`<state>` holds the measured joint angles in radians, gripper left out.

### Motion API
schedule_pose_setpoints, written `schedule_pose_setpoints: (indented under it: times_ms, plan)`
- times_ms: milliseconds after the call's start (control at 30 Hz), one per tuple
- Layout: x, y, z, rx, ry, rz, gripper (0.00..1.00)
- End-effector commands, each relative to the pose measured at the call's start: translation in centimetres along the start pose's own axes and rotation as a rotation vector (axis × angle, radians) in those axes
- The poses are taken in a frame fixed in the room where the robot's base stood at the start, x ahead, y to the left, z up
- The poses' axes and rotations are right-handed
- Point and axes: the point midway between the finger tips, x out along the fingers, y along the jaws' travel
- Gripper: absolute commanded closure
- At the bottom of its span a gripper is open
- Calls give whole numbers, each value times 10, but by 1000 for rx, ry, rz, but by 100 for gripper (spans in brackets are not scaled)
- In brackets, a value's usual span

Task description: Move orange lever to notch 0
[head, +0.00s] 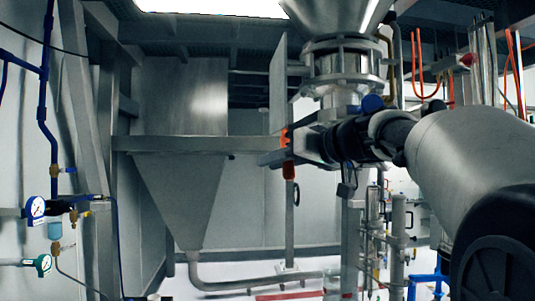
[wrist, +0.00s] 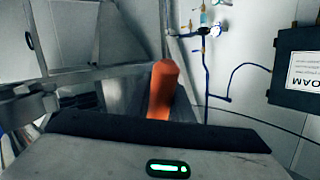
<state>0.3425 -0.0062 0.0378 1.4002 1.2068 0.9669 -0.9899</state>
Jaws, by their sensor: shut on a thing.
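The orange lever (head: 289,171) is near the middle of the head view, below the steel hopper outlet. Its orange also shows just above my gripper. In the wrist view the lever (wrist: 162,88) stands up behind the dark edge of my gripper's body, which hides its lower part. My gripper (head: 286,156) reaches in from the right and is shut on the lever, covering its middle. No notch marks or numbers can be read in either view, so I cannot tell which notch the lever is at.
A steel hopper (head: 180,190) stands to the left with a pipe (head: 265,281) at its base. A metal cone and flanged neck (head: 342,65) hang above my gripper. Blue pipework with gauges (head: 35,207) is at far left. A dark labelled box (wrist: 300,65) is at right in the wrist view.

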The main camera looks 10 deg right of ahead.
Motion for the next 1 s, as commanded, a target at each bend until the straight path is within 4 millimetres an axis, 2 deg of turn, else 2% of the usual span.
schedule_pose_setpoints:
  times_ms: [33,200,567,600,700,1000]
  plan:
    - [-12,-11,-11,19,-37,2,100]
    - [-30,-22,-8,78,-121,11,100]
    - [-34,-23,-3,95,-141,15,100]
    - [-34,-23,-3,95,-141,15,78]
    - [-34,-23,-3,95,-141,15,61]
    - [-34,-22,-3,94,-141,15,61]
